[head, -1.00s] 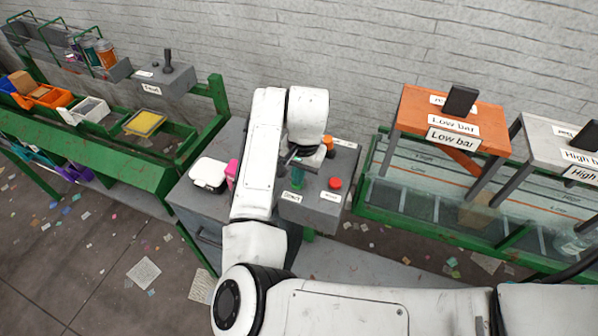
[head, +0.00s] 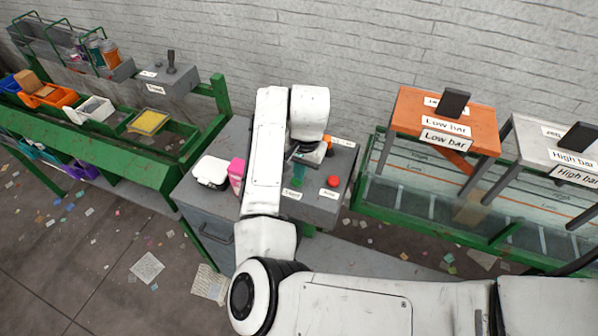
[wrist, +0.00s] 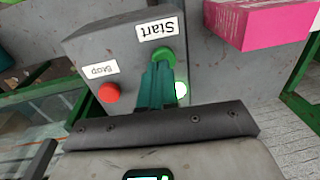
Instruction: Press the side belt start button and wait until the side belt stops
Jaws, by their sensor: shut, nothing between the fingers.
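The grey control box (head: 318,208) stands on a grey cabinet under my arm. In the wrist view its green start button (wrist: 164,56) sits beside the "Start" label (wrist: 161,29). The red stop button (wrist: 109,93) is to the left, by the "Stop" label; it also shows in the head view (head: 333,182). My gripper (wrist: 160,68) is shut and empty, its teal fingertips at the near edge of the green button. I cannot tell whether they press it. A bright white-green light (wrist: 181,89) shows right beside the fingers. In the head view my gripper (head: 298,180) hides the start button.
A pink box (head: 236,172) and a white case (head: 210,172) stand left of the box. The green-framed belt (head: 150,160) with bins is at left. The orange "Low bar" stand (head: 445,110) and grey "High bar" stand (head: 560,140) are at right.

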